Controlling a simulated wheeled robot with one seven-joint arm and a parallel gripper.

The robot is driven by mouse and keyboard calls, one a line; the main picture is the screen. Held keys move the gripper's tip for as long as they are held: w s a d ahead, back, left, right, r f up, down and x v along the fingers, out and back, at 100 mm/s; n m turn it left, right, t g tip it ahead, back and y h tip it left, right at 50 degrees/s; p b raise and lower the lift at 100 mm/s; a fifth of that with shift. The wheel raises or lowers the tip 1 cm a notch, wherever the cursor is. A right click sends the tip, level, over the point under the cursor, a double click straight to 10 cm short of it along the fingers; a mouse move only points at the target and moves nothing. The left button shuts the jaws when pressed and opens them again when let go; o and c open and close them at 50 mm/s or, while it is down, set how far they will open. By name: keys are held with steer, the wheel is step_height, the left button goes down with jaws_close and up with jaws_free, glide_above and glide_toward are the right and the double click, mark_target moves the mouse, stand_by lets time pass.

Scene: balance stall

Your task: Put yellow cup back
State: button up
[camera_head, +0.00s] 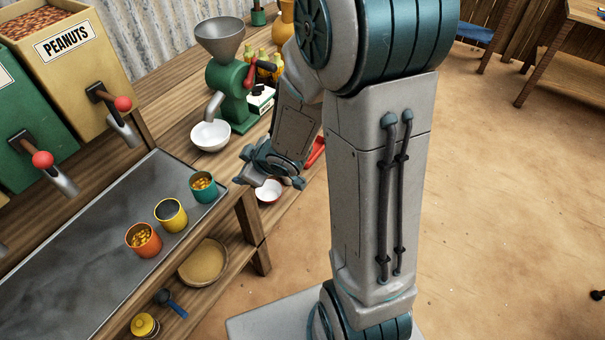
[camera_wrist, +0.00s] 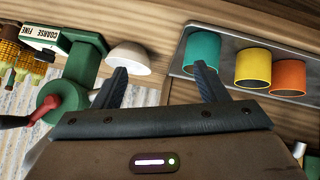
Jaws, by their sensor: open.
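The yellow cup (camera_head: 171,215) stands upright on the grey metal counter (camera_head: 95,235), between a teal cup (camera_head: 203,187) and an orange cup (camera_head: 143,240). Its inside looks dark and empty; the teal and orange cups hold yellow-orange pieces. In the wrist view the yellow cup (camera_wrist: 253,68) shows between the teal cup (camera_wrist: 201,48) and the orange cup (camera_wrist: 288,77). My gripper (camera_head: 270,178) is to the right of the teal cup, apart from all the cups. In the wrist view its two fingers (camera_wrist: 160,85) are wide apart with nothing between them.
A green grinder (camera_head: 228,92) stands at the back with a white bowl (camera_head: 210,136) below its spout. A small white bowl (camera_head: 268,190) sits near my gripper. A tan bowl (camera_head: 204,262) and a yellow jar (camera_head: 144,325) are on the lower shelf.

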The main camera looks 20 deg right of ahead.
steer(key=s+d+r+m+g+h, duration=0.1)
steer(key=s+d+r+m+h, duration=0.45)
steer(key=d+r, duration=0.35)
steer(key=s+a+r+m+g+y, duration=0.1)
steer(key=s+r+m+g, duration=0.2)
steer(key=s, duration=0.9)
steer(key=shift+s+a+r+m+g, duration=0.25)
steer(key=shift+s+r+m+g, duration=0.15)
steer(key=shift+r+m, duration=0.4)
